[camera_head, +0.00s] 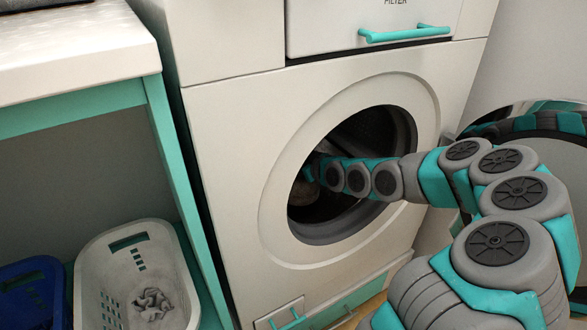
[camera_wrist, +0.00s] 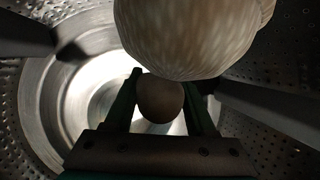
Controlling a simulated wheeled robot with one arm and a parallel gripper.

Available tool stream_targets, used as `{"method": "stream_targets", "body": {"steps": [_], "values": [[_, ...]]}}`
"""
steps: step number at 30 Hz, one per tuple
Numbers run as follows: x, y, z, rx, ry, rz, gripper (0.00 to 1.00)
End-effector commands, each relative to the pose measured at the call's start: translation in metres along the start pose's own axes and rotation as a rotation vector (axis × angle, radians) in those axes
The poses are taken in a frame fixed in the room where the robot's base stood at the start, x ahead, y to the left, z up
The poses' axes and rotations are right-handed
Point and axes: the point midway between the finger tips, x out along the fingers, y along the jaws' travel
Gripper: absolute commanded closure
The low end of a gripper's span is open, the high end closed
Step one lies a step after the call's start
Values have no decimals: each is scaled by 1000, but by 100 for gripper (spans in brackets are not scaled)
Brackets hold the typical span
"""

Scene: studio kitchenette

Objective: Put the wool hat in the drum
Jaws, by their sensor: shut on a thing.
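The drum (camera_wrist: 40,95) is a perforated metal cylinder inside the front-loading washing machine; its dark opening (camera_head: 375,125) shows in the head view. My arm reaches through the opening, and my gripper (camera_wrist: 162,77) is inside the drum. Its two fingers are shut on a round brownish part that looks like the bobble of the wool hat. The pale, ribbed body of the wool hat (camera_wrist: 190,35) fills the top middle of the wrist view, above the fingers. In the head view a dim brownish part of the hat (camera_head: 303,192) shows inside the opening's left side.
The washer's round door (camera_head: 530,107) stands open at the right, beside my arm. A white basket (camera_head: 95,262) with a crumpled grey cloth (camera_head: 152,304) and a blue basket (camera_head: 30,290) sit under the counter (camera_head: 75,60) at left.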

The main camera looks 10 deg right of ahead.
Motion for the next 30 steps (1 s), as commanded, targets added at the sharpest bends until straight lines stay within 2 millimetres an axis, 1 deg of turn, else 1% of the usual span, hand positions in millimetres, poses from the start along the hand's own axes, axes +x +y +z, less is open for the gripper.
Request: {"method": "stream_targets", "body": {"steps": [1,3,10,15,16,23,24,30], "values": [[4,-2,10,1,-6,-2,100],[6,-4,16,0,-5,-2,100],[6,-4,14,-1,-1,-1,100],[7,-4,18,0,-1,-1,100],[7,-4,18,-1,-1,-1,42],[7,-4,17,0,-1,-1,17],[7,-4,17,0,-1,-1,15],[7,-4,17,0,-1,-2,15]]}}
